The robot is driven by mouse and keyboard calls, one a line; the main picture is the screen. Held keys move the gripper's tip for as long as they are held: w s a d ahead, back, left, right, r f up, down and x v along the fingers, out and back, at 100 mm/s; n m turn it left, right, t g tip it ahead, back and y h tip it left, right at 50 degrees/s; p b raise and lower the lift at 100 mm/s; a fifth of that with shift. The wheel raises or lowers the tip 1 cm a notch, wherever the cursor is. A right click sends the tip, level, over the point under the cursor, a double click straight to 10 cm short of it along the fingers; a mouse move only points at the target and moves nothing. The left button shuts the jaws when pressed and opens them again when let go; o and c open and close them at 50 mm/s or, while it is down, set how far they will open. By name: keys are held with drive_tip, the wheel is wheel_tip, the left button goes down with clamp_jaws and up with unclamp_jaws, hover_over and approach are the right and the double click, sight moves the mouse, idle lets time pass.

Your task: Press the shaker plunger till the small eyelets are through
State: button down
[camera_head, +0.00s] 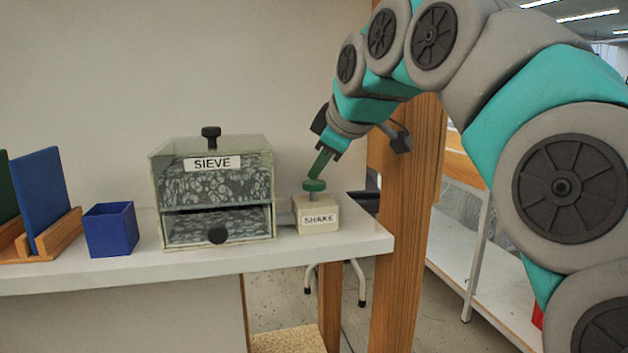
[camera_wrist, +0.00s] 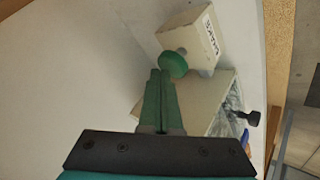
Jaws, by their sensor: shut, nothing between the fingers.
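The shaker is a cream block labelled SHAKE (camera_head: 318,217) with a round green plunger cap (camera_head: 314,185) on top. It also shows in the wrist view, as the block (camera_wrist: 192,38) and the green cap (camera_wrist: 173,65). My gripper (camera_head: 318,174) is shut and empty, tilted, with its fingertips just above the green cap. In the wrist view the fingertips (camera_wrist: 160,74) sit at the cap's edge; I cannot tell whether they touch it. The sieve box (camera_head: 212,190), clear-walled with a SIEVE label, stands left of the shaker. Its upper part holds a grey, mottled mass. I cannot make out single eyelets.
The sieve has a black top knob (camera_head: 211,136) and a black front knob (camera_head: 217,235). A blue open box (camera_head: 110,230) and a wooden rack (camera_head: 50,240) with upright panels stand farther left on the white shelf (camera_head: 300,250). A wooden post (camera_head: 408,220) rises at the shelf's right end.

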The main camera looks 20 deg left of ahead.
sight(319, 184)
drive_tip(key=shift+f+b, duration=0.35)
drive_tip(key=shift+f, duration=0.5)
idle(0.7)
drive_tip(key=shift+r, duration=0.15)
drive_tip(key=shift+r+p, duration=1.3)
drive_tip(key=shift+r, duration=0.25)
drive_tip(key=shift+r+p, duration=1.9)
drive_tip(key=shift+r, duration=0.7)
drive_tip(key=shift+f, duration=0.1)
